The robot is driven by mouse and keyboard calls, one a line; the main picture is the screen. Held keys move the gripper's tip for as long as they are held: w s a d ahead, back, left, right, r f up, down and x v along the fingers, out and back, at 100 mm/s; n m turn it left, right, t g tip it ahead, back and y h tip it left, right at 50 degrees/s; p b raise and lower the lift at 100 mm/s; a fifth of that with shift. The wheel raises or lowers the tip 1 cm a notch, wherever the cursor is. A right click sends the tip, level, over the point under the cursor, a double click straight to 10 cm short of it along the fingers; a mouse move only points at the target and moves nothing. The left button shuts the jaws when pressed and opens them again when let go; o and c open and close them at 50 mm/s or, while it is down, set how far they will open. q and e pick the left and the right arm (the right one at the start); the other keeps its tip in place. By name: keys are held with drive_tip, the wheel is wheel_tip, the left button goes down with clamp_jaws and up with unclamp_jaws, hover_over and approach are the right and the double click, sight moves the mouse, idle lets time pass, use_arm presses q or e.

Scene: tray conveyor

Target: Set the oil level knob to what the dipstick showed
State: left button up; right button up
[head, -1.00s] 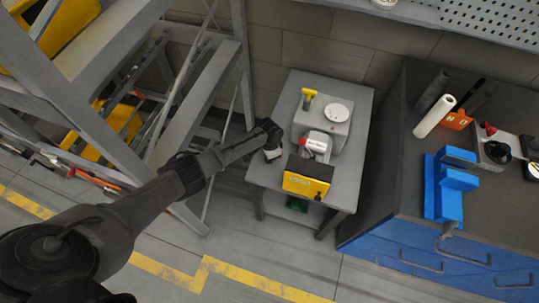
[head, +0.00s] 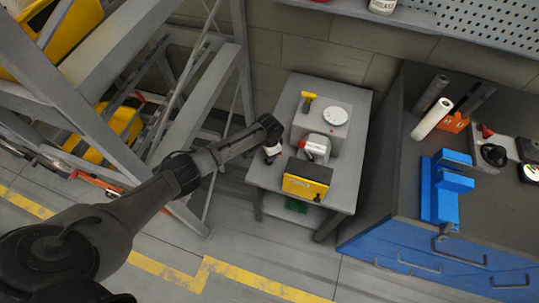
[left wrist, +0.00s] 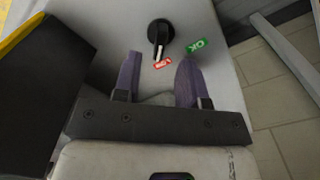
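A black knob (left wrist: 160,33) with a white pointer line sits on a grey surface in the left wrist view. Its pointer end is toward a red label (left wrist: 163,63); a green OK label (left wrist: 197,45) lies to the right. My left gripper (left wrist: 157,72) is open, its two fingers apart short of the knob, with nothing between them but the surface and red label. In the head view my left gripper (head: 272,153) is at the left edge of the small grey table, and the knob is not discernible. A yellow-handled dipstick (head: 308,99) stands upright in a grey block (head: 311,125).
The small table (head: 352,160) also bears a white round cap (head: 335,115), a red-and-white part (head: 316,149) and a yellow-and-black box (head: 306,181). A workbench (head: 395,195) with a blue vise (head: 445,188) stands at right. Grey metal framing (head: 195,105) is close on the left.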

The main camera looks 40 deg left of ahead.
use_arm(q)
wheel_tip(320, 180, up, 10)
drive_tip(key=p, duration=0.2)
drive_tip(key=shift+f, duration=0.2)
idle(0.4)
